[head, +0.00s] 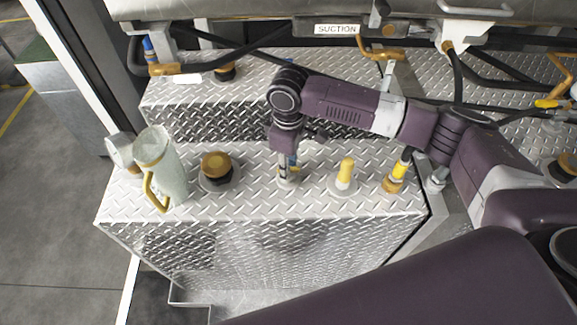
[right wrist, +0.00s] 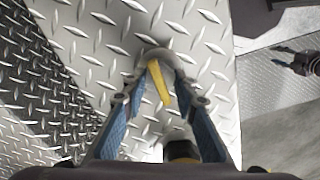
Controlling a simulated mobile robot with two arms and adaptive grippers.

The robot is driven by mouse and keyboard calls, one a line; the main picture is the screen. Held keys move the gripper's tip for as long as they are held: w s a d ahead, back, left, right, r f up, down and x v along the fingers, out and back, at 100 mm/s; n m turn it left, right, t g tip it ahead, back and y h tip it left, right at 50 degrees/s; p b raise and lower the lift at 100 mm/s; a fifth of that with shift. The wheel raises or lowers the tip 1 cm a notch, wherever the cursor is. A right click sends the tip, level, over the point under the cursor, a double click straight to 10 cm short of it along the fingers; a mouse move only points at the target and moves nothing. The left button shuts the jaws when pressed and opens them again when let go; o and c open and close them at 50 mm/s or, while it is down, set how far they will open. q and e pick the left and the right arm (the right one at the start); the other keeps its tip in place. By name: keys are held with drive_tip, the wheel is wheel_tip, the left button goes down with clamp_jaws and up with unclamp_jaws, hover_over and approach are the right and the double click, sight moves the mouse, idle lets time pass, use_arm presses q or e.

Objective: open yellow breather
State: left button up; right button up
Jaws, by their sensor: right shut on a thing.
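My right gripper (head: 289,163) points down onto a small round fitting (head: 288,183) on the diamond-plate tank top in the head view. In the right wrist view my right gripper (right wrist: 157,68) has its blue-padded fingers closed in at the tips on a slim yellow piece (right wrist: 160,86), above a round grey base (right wrist: 153,55). This yellow piece appears to be part of the yellow breather; the fingers and arm hide most of it in the head view. A similar upright yellow fitting (head: 345,172) stands just to the right, apart from the gripper. My left gripper is out of view.
A black fitting with an amber cap (head: 216,166) and a pale green jug (head: 165,172) with a yellow handle stand to the left. A yellow-and-brass fitting (head: 394,178) stands at the right. Hoses and a SUCTION sign (head: 337,29) are behind. The tank's front strip is clear.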

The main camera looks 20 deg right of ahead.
drive_tip(key=shift+c, duration=0.6)
drive_tip(key=shift+r+n+p, duration=0.25)
drive_tip(key=shift+n+p, duration=0.65)
drive_tip(key=shift+n, duration=0.3)
drive_tip(key=shift+n+p, duration=0.5)
drive_tip(key=shift+n, duration=0.7)
drive_tip(key=shift+f+n, duration=0.2)
drive_tip(key=shift+n, duration=0.6)
drive_tip(key=shift+r+n+p, duration=0.15)
drive_tip(key=shift+n+p, duration=0.5)
drive_tip(key=shift+n, duration=0.25)
drive_tip(key=n, duration=0.2)
drive_tip(key=shift+n+p, duration=0.3)
drive_tip(key=shift+w+n, duration=0.1)
drive_tip(key=shift+n, duration=0.9)
